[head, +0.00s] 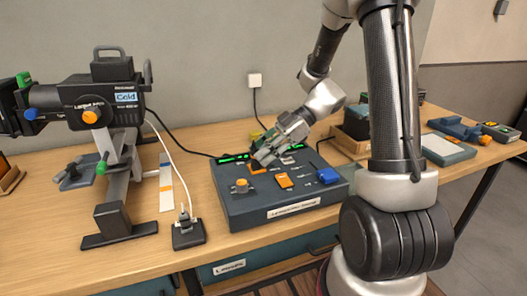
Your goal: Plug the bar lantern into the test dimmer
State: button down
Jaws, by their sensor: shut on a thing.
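The bar lantern (92,100) is a large black stage light at the left, with an orange knob and a "Cold" label. A white cord runs from its side down to a small black box (188,234) with a plug standing upright in its top. I cannot read any label on this box, which may be the test dimmer. My gripper (266,158) is over the back of a dark control desk (240,213), well right of the box. It is shut on what looks like a small orange control (256,169), mostly hidden by the fingers.
The desk also carries an orange slider (284,181), a blue block (328,175) and green lights. A wall socket (255,80) has a black cable. A wooden box and trays (447,149) stand at the right. Bare tabletop (50,228) lies at front left.

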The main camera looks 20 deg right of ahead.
jog(key=shift+f, duration=0.2)
jog(key=c, duration=1)
grip_release()
jog(key=shift+o, duration=0.2)
jog(key=shift+r, duration=0.1)
